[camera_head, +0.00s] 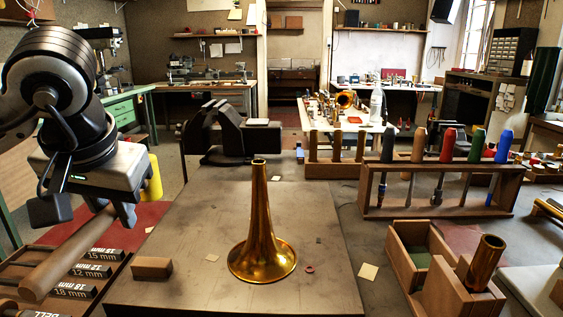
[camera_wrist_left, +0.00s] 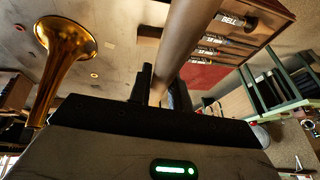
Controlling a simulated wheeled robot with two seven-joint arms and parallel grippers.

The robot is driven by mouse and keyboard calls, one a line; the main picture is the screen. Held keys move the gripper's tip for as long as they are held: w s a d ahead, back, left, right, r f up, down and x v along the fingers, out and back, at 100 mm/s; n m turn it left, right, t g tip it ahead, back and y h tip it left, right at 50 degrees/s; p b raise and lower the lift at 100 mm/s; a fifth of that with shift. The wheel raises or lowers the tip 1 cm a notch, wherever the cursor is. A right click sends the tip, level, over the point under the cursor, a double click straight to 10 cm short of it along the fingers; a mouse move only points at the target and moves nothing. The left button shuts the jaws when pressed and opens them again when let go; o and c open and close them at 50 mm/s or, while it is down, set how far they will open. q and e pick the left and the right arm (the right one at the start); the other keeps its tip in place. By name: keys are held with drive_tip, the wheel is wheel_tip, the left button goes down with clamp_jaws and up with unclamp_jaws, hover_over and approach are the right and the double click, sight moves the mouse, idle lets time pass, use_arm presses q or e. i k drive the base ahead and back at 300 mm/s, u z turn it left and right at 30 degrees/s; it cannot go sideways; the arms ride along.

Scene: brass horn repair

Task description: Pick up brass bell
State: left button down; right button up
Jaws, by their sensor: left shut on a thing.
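The brass bell (camera_head: 262,240) stands upright on the bench board (camera_head: 190,235), flared rim down and narrow end up. It also shows at the left of the left wrist view (camera_wrist_left: 68,55), apart from my gripper. My left gripper (camera_head: 90,211) is in the air to the left of the bell, above the rack side. It appears shut on a long grey-brown rod (camera_head: 68,258), which also runs up from the fingers in the left wrist view (camera_wrist_left: 185,38). The fingers partly hide the rod's end. My right gripper is not in view.
A labelled mandrel rack (camera_head: 92,270) is at the lower left. A small wooden block (camera_head: 152,268) lies left of the bell. A dark vise (camera_head: 235,132) stands behind. A tool rack (camera_head: 435,212) and wooden boxes (camera_head: 455,290) are on the right. The board around the bell is mostly clear.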

sight(263, 258)
drive_tip(key=k, duration=0.95)
